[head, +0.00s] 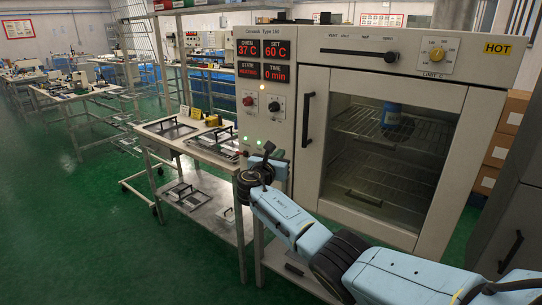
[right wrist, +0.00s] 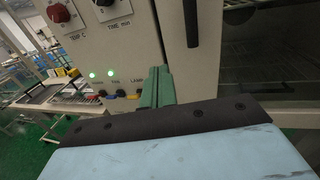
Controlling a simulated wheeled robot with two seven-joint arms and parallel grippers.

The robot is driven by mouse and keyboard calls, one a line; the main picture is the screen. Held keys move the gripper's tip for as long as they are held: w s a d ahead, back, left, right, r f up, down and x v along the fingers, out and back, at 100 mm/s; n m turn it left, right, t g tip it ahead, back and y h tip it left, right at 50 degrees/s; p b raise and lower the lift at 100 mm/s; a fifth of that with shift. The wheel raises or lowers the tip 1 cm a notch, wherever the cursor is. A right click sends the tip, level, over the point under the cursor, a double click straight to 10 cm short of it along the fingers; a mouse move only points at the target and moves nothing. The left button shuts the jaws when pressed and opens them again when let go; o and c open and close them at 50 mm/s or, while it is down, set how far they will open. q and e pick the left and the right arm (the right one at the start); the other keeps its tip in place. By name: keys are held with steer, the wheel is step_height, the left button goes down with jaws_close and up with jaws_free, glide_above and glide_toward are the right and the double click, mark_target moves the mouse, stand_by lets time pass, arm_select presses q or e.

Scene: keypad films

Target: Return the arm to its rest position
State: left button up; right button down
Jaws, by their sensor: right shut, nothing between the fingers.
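My right arm (head: 290,215) comes in from the lower right of the head view, light blue with dark joints. It reaches across the front of the oven (head: 380,120). My right gripper (head: 268,150) is in front of the lower part of the oven's control panel. In the right wrist view its green fingers (right wrist: 155,88) are shut together and empty, close to the small coloured buttons (right wrist: 117,95) under two lit green lamps. Whether the fingertips touch the panel I cannot tell. My left gripper is not in view.
The oven displays (head: 262,60) read 37 C, 60 C, HEATING and 0 min. A cart (head: 165,146) with frames is left of the oven. Green floor (head: 60,225) is clear at left.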

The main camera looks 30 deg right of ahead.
steer(key=shift+w+a+v, duration=0.15)
steer(key=shift+w+v, duration=0.05)
steer(key=shift+v, duration=0.9)
steer(key=shift+w+a+v, duration=0.1)
steer(key=shift+w+v, duration=0.1)
steer(key=shift+v, duration=0.95)
